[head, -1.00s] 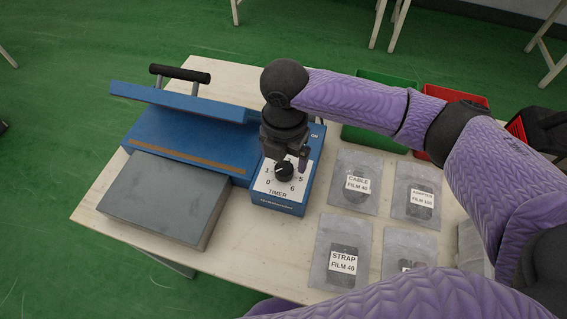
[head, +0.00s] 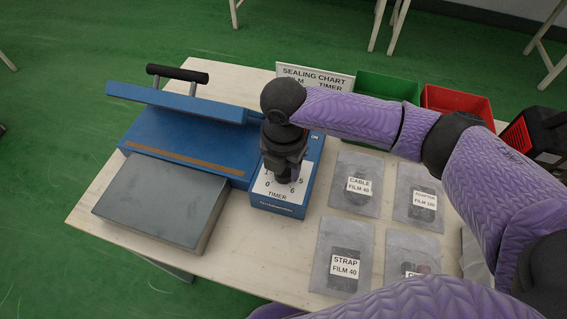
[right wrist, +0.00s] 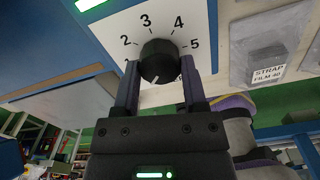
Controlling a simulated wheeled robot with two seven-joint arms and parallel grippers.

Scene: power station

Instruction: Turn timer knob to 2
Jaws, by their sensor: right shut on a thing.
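The timer box (head: 279,208) is blue with a white dial face numbered around a black knob. My right gripper (head: 284,178) comes down over the dial and hides most of the knob in the head view. In the right wrist view the round black timer knob (right wrist: 158,58) sits between the two fingers of my right gripper (right wrist: 159,72), which is shut on it. Numbers 2, 3, 4 and 5 show around the knob. Its white mark points down and slightly left, away from 2, toward numbers hidden by the gripper. My left gripper is not in view.
A blue sealer (head: 180,140) with a raised bar and a grey block (head: 160,200) stands left of the timer. Labelled film bags (head: 345,258) lie to the right. A sealing chart (head: 318,76), green bin (head: 385,88) and red bin (head: 458,102) stand behind.

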